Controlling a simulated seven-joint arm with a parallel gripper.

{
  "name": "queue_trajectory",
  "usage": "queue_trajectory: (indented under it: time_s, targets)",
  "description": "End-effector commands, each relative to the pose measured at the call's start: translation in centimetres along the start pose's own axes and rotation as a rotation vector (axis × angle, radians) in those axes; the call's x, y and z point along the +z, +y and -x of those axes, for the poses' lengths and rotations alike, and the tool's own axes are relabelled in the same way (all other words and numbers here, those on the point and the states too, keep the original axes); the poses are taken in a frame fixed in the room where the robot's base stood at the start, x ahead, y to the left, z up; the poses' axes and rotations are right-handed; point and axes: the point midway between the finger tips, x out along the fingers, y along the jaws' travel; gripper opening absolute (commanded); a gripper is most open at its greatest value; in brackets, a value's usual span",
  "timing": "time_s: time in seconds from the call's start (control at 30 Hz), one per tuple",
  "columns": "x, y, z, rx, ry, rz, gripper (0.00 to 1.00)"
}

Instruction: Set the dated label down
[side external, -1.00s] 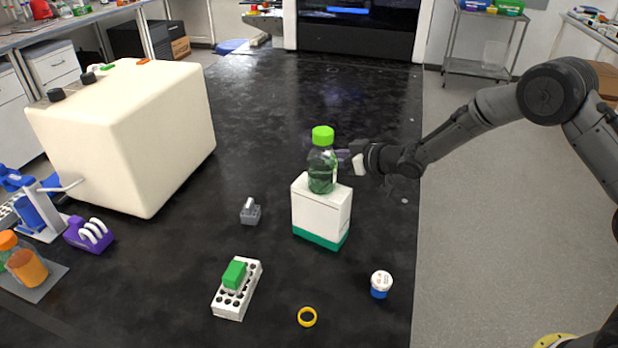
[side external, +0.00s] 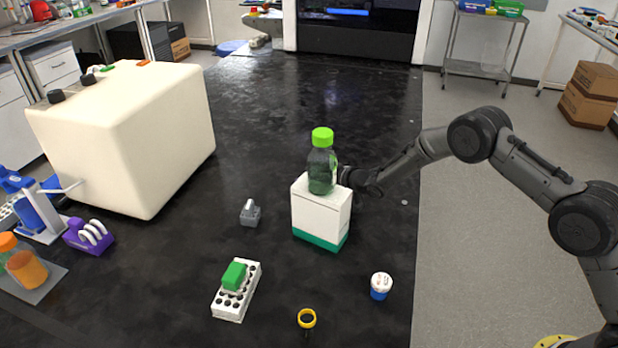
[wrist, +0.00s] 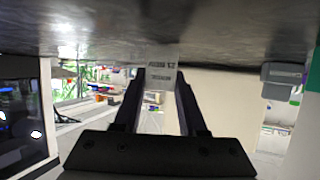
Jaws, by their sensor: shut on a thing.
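The dated label (wrist: 161,68) is a small pale piece with dark printed characters. It sits between the tips of my two dark fingers in the wrist view, close to the black bench surface, which shows at the top there. I cannot tell whether it touches the bench. My gripper (wrist: 160,78) is shut on it. In the side external view my gripper's end is behind the white box (side external: 320,214) and the green-capped bottle (side external: 322,165), so the fingertips and label are hidden there.
The bottle stands on the box. A small grey block (side external: 250,213) is left of the box and shows in the wrist view (wrist: 284,79). A white rack (side external: 231,305) with a green block, yellow ring (side external: 307,318) and white-blue pot (side external: 381,286) are in front. Open bench (side external: 300,100) lies behind.

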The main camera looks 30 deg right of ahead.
Motion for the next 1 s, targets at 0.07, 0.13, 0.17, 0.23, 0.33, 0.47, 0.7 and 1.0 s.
queue_trajectory:
  time_s: [0.07,0.13,0.17,0.23,0.33,0.47,0.7,1.0]
  targets:
    - [0.0,0.0,0.0,0.000,0.003,0.000,0.00]
    - [-0.1,0.0,0.0,0.000,0.003,0.000,0.00]
    - [-0.1,0.0,0.0,0.000,0.003,0.000,0.00]
    - [0.0,0.0,0.0,0.000,0.002,0.000,0.00]
    - [0.2,0.0,-0.1,0.000,0.002,0.000,0.00]
    - [0.2,0.0,-0.1,0.000,0.002,0.000,0.61]
    - [0.2,0.0,-0.1,0.000,0.002,0.000,0.71]
    - [-0.2,0.1,1.1,0.001,0.003,-0.001,0.71]
